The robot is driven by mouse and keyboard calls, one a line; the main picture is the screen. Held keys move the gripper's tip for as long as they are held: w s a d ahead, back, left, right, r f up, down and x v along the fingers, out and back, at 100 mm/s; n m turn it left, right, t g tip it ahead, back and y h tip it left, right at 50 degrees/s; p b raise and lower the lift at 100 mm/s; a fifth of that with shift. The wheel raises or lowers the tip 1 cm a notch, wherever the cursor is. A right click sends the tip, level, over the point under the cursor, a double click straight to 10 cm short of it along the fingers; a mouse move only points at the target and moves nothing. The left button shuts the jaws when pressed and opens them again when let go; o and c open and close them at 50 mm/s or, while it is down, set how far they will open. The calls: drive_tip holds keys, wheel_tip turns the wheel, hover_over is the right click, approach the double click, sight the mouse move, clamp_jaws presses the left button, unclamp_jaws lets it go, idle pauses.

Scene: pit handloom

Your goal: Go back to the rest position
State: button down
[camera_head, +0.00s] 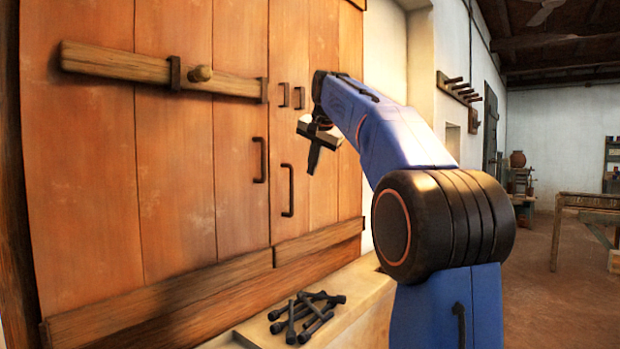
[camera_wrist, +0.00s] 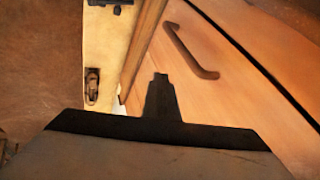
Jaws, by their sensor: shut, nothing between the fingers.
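My gripper (camera_head: 313,172) hangs pointing down in front of the wooden doors, in the upper middle of the head view. Its fingers are together with nothing between them. In the wrist view the shut gripper (camera_wrist: 161,78) shows as one dark shape at the bottom middle. A dark door handle (camera_head: 288,190) is just to the left of the gripper in the head view. In the wrist view a handle (camera_wrist: 190,52) lies beyond the fingertips, apart from them.
A wooden bar (camera_head: 125,66) with a peg crosses the doors (camera_head: 175,180). Several dark rods (camera_head: 305,316) lie on the pale ledge (camera_head: 355,290) below. A peg rack (camera_head: 458,90) hangs on the wall to the right. Open floor (camera_head: 560,300) lies at right.

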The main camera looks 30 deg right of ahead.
drive_tip(key=s+a+f+n+g+y, duration=0.1)
drive_tip(key=s+a+f+n, duration=0.2)
drive_tip(key=s+a+f, duration=0.6)
drive_tip(key=s+a+f+n, duration=0.35)
drive_tip(key=s+f, duration=0.45)
drive_tip(key=s, duration=0.3)
drive_tip(key=s+a+f+n, duration=0.2)
drive_tip(key=s+a+f, duration=0.1)
drive_tip(key=s+f, duration=0.8)
drive_tip(key=s+a+f+n+g, duration=0.1)
drive_tip(key=s+a+f+n, duration=0.2)
drive_tip(key=s+f, duration=0.7)
wheel_tip(320, 180, down, 6)
drive_tip(key=shift+s+a+f+y, duration=0.1)
drive_tip(key=shift+s+a+y, duration=0.2)
drive_tip(key=shift+s+a, duration=0.1)
drive_tip(key=shift+w, duration=0.1)
